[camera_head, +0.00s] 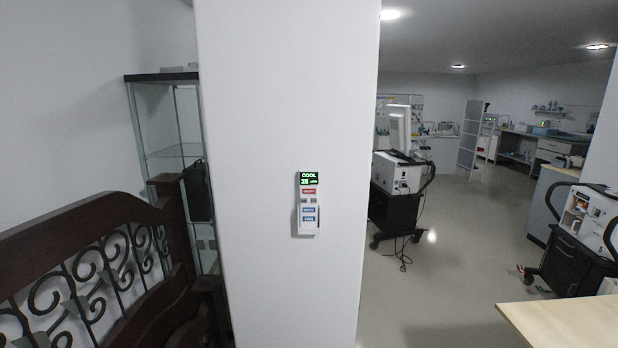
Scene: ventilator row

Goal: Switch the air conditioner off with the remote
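The remote (308,204) is a narrow white unit mounted upright on the front of a white pillar (280,100), near the middle of the head view. Its green display (308,179) reads COOL and 25. Below it are a red button (309,190), smaller grey buttons and blue buttons (309,214). The air conditioner itself is not in view. Neither of my grippers shows in this view.
A dark wooden bed frame with scrollwork (85,270) stands at the left, before a glass cabinet (165,130). Ventilator carts (398,195) stand at the right. A light wooden tabletop (565,322) fills the lower right corner. Open floor (455,240) lies right of the pillar.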

